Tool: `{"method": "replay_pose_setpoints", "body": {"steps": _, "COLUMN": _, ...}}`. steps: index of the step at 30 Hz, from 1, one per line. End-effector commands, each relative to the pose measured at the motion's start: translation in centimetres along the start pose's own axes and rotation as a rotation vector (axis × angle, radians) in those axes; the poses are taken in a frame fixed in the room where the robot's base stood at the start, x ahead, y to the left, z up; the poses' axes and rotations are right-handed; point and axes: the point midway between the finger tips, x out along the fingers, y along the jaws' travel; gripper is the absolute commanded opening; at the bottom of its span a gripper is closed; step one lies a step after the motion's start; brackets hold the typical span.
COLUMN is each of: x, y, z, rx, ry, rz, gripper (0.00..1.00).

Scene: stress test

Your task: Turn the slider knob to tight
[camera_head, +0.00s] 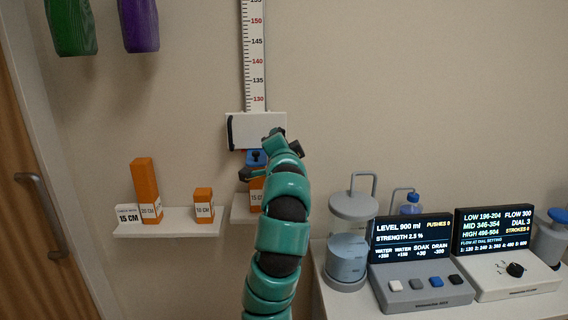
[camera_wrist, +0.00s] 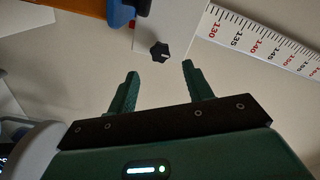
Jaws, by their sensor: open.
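The slider is a white plate (camera_head: 240,125) on the vertical ruler (camera_head: 254,60), just below the 130 mark. It also shows in the wrist view (camera_wrist: 178,28). Its small black knob (camera_wrist: 160,51) has a pale mark and lies just beyond and between my fingertips, apart from both fingers. My gripper (camera_wrist: 160,68) is open and empty, facing the plate. In the head view my teal arm covers the right part of the plate, and the knob cannot be made out there. I see no readable tight label.
A blue piece (camera_head: 255,156) sits just below the slider above an orange block. A left shelf (camera_head: 180,222) carries orange blocks. At right stand a clear tank (camera_head: 347,250) and two consoles with screens (camera_head: 410,240) (camera_head: 494,231). Green and purple objects hang at upper left.

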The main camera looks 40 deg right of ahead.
Motion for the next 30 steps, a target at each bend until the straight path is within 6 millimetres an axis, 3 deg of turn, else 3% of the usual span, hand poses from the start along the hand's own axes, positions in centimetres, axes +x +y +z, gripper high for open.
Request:
{"method": "replay_pose_setpoints", "body": {"steps": 7, "x": -4.7, "y": -0.1, "z": 0.1, "rx": 0.002, "ry": 0.002, "rz": -0.008, "gripper": 0.51}}
{"method": "replay_pose_setpoints", "body": {"steps": 14, "x": -7.6, "y": 0.5, "z": 0.3, "rx": 0.005, "ry": 0.0, "rz": -0.007, "gripper": 0.51}}
{"method": "replay_pose_setpoints", "body": {"steps": 30, "x": -10.1, "y": 0.1, "z": 0.0, "rx": 0.001, "ry": 0.0, "rz": -0.003, "gripper": 0.51}}
